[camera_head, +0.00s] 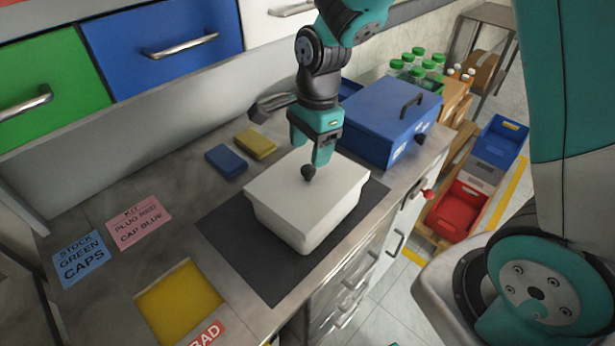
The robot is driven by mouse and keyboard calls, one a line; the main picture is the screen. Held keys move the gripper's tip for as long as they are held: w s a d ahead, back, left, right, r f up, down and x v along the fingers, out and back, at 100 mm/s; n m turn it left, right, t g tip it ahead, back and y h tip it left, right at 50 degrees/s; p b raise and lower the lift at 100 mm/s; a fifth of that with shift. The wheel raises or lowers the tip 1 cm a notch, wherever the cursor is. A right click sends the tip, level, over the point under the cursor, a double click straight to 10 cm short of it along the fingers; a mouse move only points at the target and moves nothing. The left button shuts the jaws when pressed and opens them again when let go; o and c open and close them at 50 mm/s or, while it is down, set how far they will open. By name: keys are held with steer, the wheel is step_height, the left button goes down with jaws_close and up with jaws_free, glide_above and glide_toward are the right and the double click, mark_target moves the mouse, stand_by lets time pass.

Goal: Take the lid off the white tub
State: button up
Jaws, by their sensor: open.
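The white tub (298,233) stands on a dark mat (238,250) on the counter. Its white lid (292,197) lies on top, with a small dark round knob (308,172) near the far side of the lid as seen here. My gripper (312,154) points down just above the knob, its fingers teal. It is open. One finger is partly behind the knob's line of sight, and I cannot tell whether the fingers are around the knob or only over it.
A blue box (387,119) with a handled lid stands close to the right of my gripper. Blue (226,161) and yellow (254,143) blocks lie behind the tub. A yellow tray (180,303) and label cards are at front left. The bare counter (130,265) has free room.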

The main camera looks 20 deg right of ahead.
mark_target(308, 168)
steer(key=shift+a+f+p, duration=0.2)
steer(key=shift+f+p, duration=0.5)
steer(key=shift+f, duration=2.35)
steer(key=c, duration=1)
